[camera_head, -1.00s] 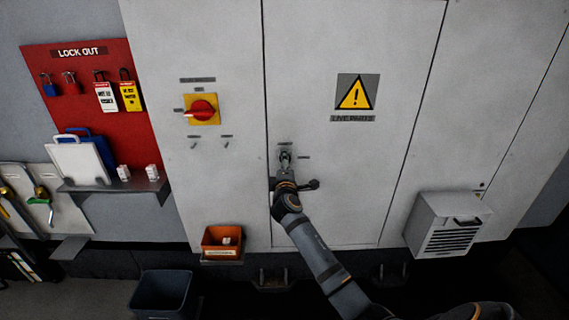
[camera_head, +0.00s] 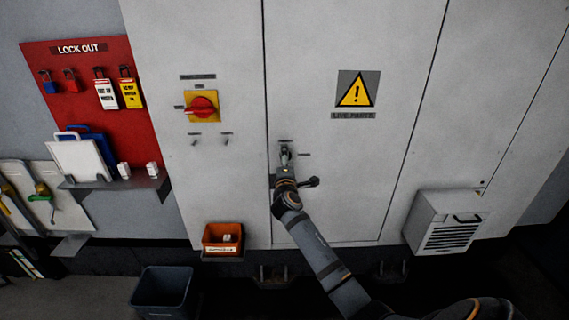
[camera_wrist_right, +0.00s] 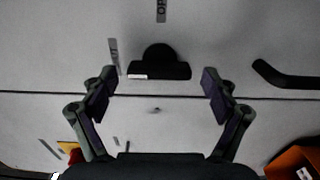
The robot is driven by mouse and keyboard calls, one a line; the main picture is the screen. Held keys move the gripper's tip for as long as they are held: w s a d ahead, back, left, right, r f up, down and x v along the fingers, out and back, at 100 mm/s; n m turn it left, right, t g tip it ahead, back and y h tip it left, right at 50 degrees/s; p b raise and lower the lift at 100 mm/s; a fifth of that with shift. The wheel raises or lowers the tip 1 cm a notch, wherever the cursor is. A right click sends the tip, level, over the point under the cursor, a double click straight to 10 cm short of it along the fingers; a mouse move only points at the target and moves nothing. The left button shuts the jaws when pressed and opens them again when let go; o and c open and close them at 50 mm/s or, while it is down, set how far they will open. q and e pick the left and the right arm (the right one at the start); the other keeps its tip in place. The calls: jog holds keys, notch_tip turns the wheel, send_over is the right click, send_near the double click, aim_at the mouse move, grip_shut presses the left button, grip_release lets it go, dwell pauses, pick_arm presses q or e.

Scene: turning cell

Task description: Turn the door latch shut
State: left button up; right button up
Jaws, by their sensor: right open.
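The door latch (camera_wrist_right: 160,68) is a dark rounded hub with a short bar that has a white mark near one end. In the right wrist view the bar lies parallel to the door seam. In the head view the latch (camera_head: 285,151) sits beside the seam, partly hidden by my gripper. My right gripper (camera_wrist_right: 158,92) is open, its fingers either side of the latch with gaps at both ends of the bar; contact is not visible. In the head view the right gripper (camera_head: 285,170) is just below the latch. My left gripper is out of view.
A dark lever handle (camera_head: 308,183) sticks out close below my right gripper; it also shows in the wrist view (camera_wrist_right: 290,78). A small label (camera_wrist_right: 161,10) and another (camera_wrist_right: 114,55) flank the latch. A red rotary switch (camera_head: 201,106) and an orange bin (camera_head: 222,238) are left.

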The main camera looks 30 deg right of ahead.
jog(key=v, duration=1.2)
jog(key=s+a+f+m+g+y+b, duration=0.1)
jog(key=s+f+g+y, duration=0.15)
jog(key=f, duration=1.15)
jog(key=s+a+f+m+g+y+b, duration=0.1)
jog(key=s+f+g+y, duration=0.15)
jog(key=f, duration=1.15)
jog(key=s+a+f+m+g+y+b, duration=0.1)
jog(key=s+f+b, duration=0.15)
jog(key=f, duration=1.15)
jog(key=s+a+f+m+g+y, duration=0.1)
jog(key=s+a+f+m+g, duration=0.2)
jog(key=s+f, duration=1.25)
jog(key=s+f+m+g, duration=0.1)
jog(key=s+f, duration=0.3)
jog(key=s, duration=0.4)
jog(key=s+f+m+g+y+b, duration=0.1)
jog(key=s+f, duration=0.3)
jog(key=s, duration=0.4)
jog(key=s+f+m+g+b, duration=0.1)
jog(key=s+f+m+g, duration=0.2)
jog(key=s+f, duration=0.2)
jog(key=s+a, duration=0.1)
jog(key=s, duration=0.2)
jog(key=shift+s+m+y, duration=0.3)
jog(key=shift+s+y, duration=0.05)
jog(key=shift+y, duration=0.05)
